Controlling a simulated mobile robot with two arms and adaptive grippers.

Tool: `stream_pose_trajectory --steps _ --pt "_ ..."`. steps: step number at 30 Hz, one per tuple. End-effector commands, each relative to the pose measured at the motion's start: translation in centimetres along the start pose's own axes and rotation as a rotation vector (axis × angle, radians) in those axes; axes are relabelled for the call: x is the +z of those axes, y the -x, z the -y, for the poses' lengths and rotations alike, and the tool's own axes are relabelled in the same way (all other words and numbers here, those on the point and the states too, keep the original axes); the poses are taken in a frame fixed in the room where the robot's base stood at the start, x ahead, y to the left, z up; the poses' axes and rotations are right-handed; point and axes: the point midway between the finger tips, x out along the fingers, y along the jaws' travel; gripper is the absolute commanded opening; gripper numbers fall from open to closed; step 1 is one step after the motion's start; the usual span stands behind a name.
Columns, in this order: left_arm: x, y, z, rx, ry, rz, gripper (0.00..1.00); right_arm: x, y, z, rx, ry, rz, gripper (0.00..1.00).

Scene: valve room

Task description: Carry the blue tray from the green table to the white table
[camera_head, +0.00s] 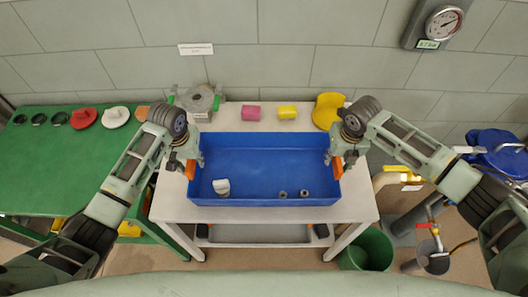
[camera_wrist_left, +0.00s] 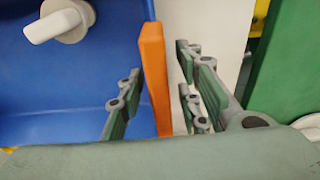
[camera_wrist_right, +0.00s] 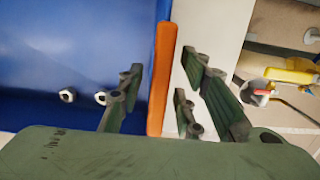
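The blue tray (camera_head: 265,160) is over the middle of the white table (camera_head: 165,205) and appears to rest on it. It holds a white knob (camera_head: 221,187) and two small nuts (camera_head: 283,194). Orange grips (camera_wrist_left: 154,80) stand at its left and right ends. My left gripper (camera_head: 190,165) is at the left end, its fingers apart on either side of the orange grip with gaps showing. My right gripper (camera_head: 337,162) straddles the right orange grip (camera_wrist_right: 162,80) in the same way, fingers apart. The green table (camera_head: 50,165) is to the left.
Behind the tray are a pink block (camera_head: 251,113), a yellow block (camera_head: 287,112), a yellow part (camera_head: 328,110) and a grey valve body (camera_head: 198,100). Red and white knobs (camera_head: 84,118) lie on the green table. A green bin (camera_head: 368,250) and pipes stand at right.

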Motion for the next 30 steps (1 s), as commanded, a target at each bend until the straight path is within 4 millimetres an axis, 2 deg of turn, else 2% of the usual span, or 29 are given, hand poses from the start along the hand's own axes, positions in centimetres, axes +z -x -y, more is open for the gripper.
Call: stream_pose_trajectory --steps 5,12,16,23,26,30 --pt "-0.1 2.8 0.0 0.000 -0.001 -0.005 0.32 0.0 0.0 0.0 0.000 0.000 0.000 0.33" --pt "-0.2 8.0 0.0 0.000 0.000 -0.005 0.32 0.0 0.0 0.0 0.001 0.000 0.000 0.33" --pt "-0.1 10.1 0.0 0.001 -0.001 -0.004 0.32 0.0 0.0 0.0 0.001 0.000 0.000 0.33" --pt "-0.1 11.6 0.0 -0.001 0.000 -0.001 0.32 0.1 0.5 0.0 0.001 0.000 0.001 0.33" --pt "-0.1 11.6 0.1 -0.001 0.000 -0.001 0.32 0.1 1.7 0.0 0.001 0.000 0.003 0.33" --pt "-0.1 11.6 0.1 -0.001 0.000 -0.001 0.32 0.1 4.5 0.0 0.001 0.001 0.004 0.33"
